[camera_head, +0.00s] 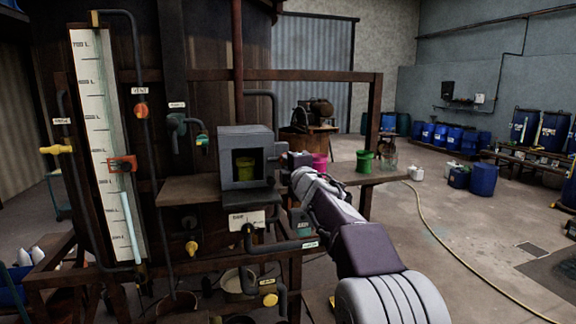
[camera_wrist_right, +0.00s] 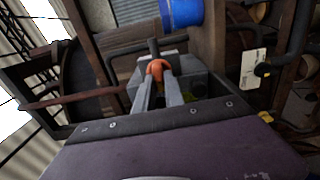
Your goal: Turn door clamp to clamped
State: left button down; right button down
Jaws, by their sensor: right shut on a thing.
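My right arm reaches in from the lower right, and my right gripper (camera_head: 287,166) is at the box's right side. In the right wrist view the two fingers (camera_wrist_right: 159,82) are shut on an orange knob, which I take to be the door clamp (camera_wrist_right: 156,67). It sits in front of the grey box (camera_wrist_right: 200,82). In the head view my gripper hides the clamp, and I cannot tell its turn angle. My left gripper is not in view.
A white level gauge board (camera_head: 102,130) with a red slider (camera_head: 121,164) stands at the left. Pipes and valves surround the box. A pink bucket (camera_head: 319,162) and a green bucket (camera_head: 364,161) stand to the right. The floor further right is mostly clear, with a hose (camera_head: 455,255).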

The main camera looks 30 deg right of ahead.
jog(key=shift+r, duration=0.15)
jog(key=c, duration=1.5)
grip_release()
jog(key=shift+o, duration=0.3)
jog(key=shift+w+d, duration=0.1)
jog(key=v, duration=0.9)
jog(key=shift+f+b, duration=0.2)
jog(key=shift+b, duration=0.2)
jog(key=shift+d, duration=0.1)
